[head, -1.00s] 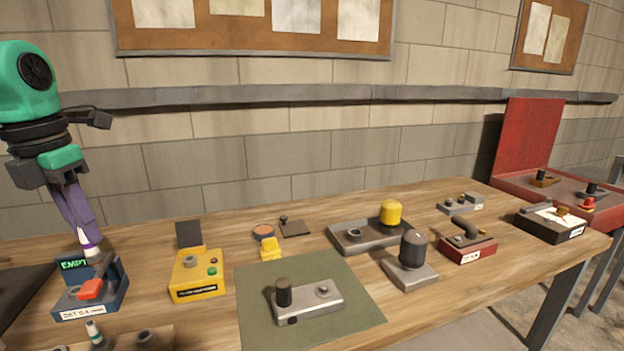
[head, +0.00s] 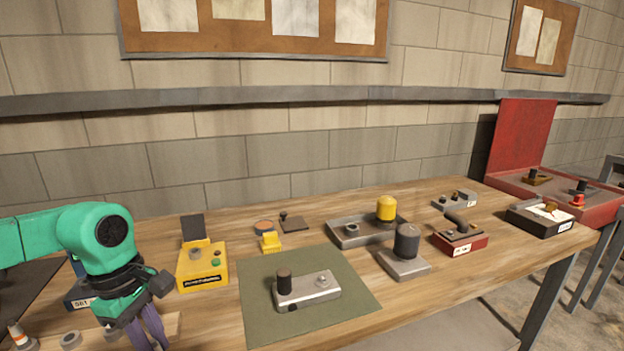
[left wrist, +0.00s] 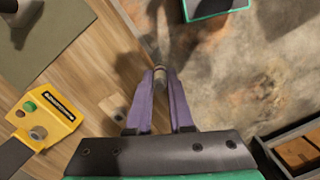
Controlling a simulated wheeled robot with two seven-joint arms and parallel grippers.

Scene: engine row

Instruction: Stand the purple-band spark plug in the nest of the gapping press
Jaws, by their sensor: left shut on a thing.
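My left gripper (head: 155,345) is low at the front left of the bench, its purple fingers cut by the bottom edge in the head view. In the left wrist view, its fingers (left wrist: 160,85) are closed on the small end of a spark plug (left wrist: 160,71). The band colour cannot be made out. The blue gapping press (head: 78,300) is mostly hidden behind my left arm, with part of its "SET" label showing. Its nest is hidden. My right gripper is in neither view.
A plug with an orange band (head: 16,335) stands at the bottom left near a wooden rack (head: 172,330) with round holes. A yellow checker box (head: 203,270) stands right of the arm. A green mat (head: 350,308) carries a grey fixture (head: 312,290).

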